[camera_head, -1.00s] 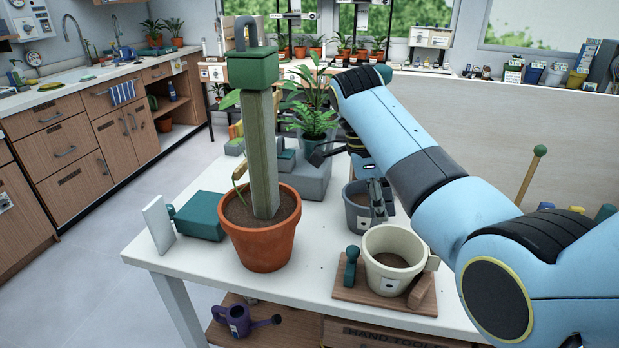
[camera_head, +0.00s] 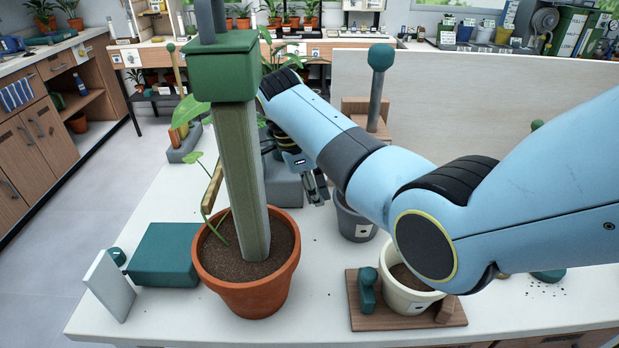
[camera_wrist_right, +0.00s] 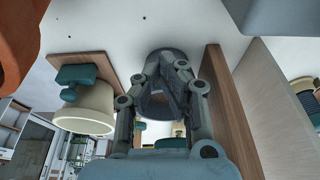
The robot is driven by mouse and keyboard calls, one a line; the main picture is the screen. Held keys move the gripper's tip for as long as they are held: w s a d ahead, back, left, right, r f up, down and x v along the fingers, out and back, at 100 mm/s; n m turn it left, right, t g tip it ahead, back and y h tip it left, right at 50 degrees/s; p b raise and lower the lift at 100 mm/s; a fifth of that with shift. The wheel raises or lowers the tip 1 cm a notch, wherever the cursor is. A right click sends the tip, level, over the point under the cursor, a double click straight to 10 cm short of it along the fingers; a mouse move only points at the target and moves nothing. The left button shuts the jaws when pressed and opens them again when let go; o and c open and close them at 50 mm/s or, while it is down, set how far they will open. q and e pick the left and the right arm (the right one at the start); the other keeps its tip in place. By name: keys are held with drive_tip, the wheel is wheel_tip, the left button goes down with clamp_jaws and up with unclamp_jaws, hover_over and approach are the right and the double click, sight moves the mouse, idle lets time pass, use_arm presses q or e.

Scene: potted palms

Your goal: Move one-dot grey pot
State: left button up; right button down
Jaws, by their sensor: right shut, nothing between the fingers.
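A grey pot (camera_head: 357,224) stands upright on the white table, partly hidden behind my right arm. Its small white tag is too small for me to count dots. My right gripper (camera_head: 318,196) is shut and empty, just left of the pot and near its rim. In the right wrist view the grey pot (camera_wrist_right: 160,57) shows beyond the fingers of my right gripper (camera_wrist_right: 168,72), which overlap it in the picture; I cannot tell if they touch it. My left gripper is not in view.
A terracotta pot (camera_head: 247,290) with a tall green-topped post stands left. A cream pot (camera_head: 411,298) sits on a wooden board (camera_head: 385,318) in front. A teal box (camera_head: 165,255) and white panel (camera_head: 108,286) are at left. A pale partition (camera_head: 480,110) stands behind.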

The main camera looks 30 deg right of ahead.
sight(340, 207)
drive_tip(key=x, duration=0.2)
drive_tip(key=shift+d+f, duration=0.1)
drive_tip(key=shift+f, duration=0.25)
drive_tip(key=shift+s+d+f, duration=0.15)
drive_tip(key=shift+f, duration=0.45)
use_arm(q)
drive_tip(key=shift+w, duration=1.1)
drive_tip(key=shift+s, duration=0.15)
use_arm(e)
drive_tip(key=shift+s+d+r, duration=0.1)
drive_tip(key=shift+s+d, duration=0.05)
drive_tip(key=d+p, duration=0.1)
drive_tip(key=s+d+p, duration=0.1)
drive_tip(key=shift+s+d+r+p, duration=0.15)
drive_tip(key=shift+s+d+p, duration=0.1)
drive_tip(key=shift+d+p, duration=0.15)
drive_tip(key=shift+s, duration=0.1)
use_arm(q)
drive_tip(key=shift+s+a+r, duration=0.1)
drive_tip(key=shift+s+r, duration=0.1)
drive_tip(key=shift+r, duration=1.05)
